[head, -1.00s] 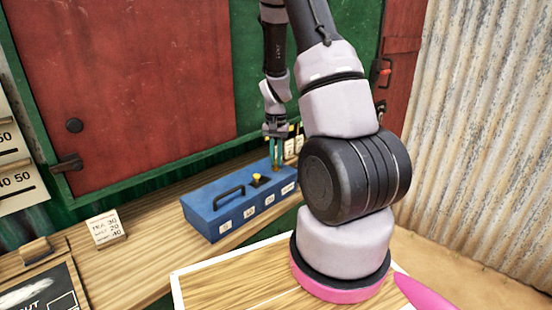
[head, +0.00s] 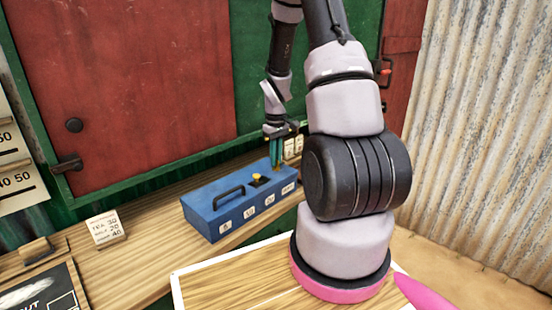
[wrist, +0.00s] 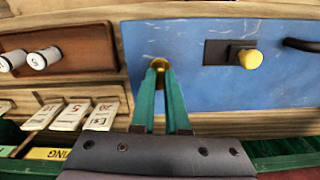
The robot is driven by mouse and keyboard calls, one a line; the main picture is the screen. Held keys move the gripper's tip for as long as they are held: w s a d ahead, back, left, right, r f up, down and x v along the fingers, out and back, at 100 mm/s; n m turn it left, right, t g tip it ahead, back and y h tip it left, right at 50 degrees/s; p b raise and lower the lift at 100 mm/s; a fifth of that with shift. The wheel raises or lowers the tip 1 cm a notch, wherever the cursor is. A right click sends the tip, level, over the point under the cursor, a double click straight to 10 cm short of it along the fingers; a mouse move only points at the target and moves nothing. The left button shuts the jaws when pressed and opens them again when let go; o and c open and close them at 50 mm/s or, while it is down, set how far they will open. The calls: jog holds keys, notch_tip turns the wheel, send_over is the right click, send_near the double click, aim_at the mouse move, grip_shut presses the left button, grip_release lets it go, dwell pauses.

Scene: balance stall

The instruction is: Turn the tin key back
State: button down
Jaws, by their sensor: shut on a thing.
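The blue tin (head: 228,211) lies on the wooden counter, with a dark handle on its lid. My gripper (head: 277,163) points down at the right end of the lid. In the wrist view its teal fingers (wrist: 162,72) close on a small brass key (wrist: 158,63) at the tin's lid (wrist: 200,87). Most of the key is hidden between the fingertips, so its angle is unclear. A yellow knob (wrist: 250,59) on a dark plate is beside the fingers, apart from them; it also shows in the head view (head: 258,179).
A price card (head: 104,227) stands left of the tin. Small white cards (head: 292,147) stand behind my gripper. In the wrist view, a wooden tray with white rolls (wrist: 36,61) and several cards (wrist: 68,117) are left of the fingers. The green wall is close behind.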

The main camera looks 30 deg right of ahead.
jog(key=shift+n, duration=0.6)
jog(key=c, duration=0.9)
grip_release()
notch_tip(320, 180, up, 11)
jog(key=shift+f, duration=0.1)
